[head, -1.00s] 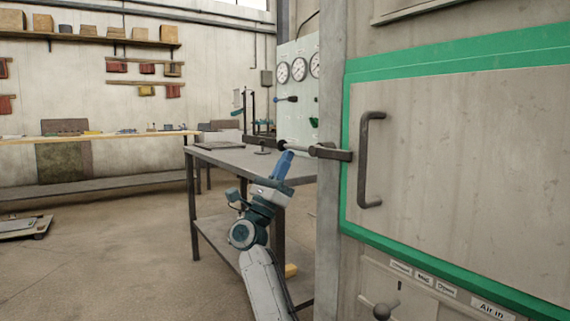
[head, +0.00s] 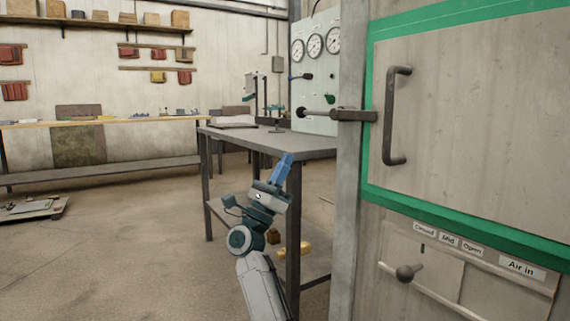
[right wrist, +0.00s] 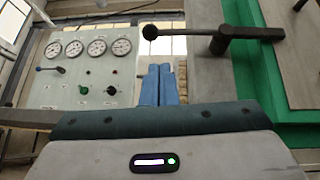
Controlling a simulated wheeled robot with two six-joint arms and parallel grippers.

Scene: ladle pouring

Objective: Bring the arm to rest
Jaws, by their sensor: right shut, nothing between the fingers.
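My right gripper (head: 284,166) is at the middle of the head view, with its blue fingers pointing up in front of the grey metal table. In the right wrist view the two blue fingers (right wrist: 158,86) stand side by side, shut, with nothing between them. The gripper is apart from the furnace-like cabinet with the green door frame (head: 470,225) on the right. My left gripper does not show in either view.
The grey table (head: 310,145) stands close behind my right arm. A latch bar with a dark knob (head: 340,114) sticks out left from the cabinet. A gauge panel (head: 318,75) stands behind. Floor at left is mostly clear.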

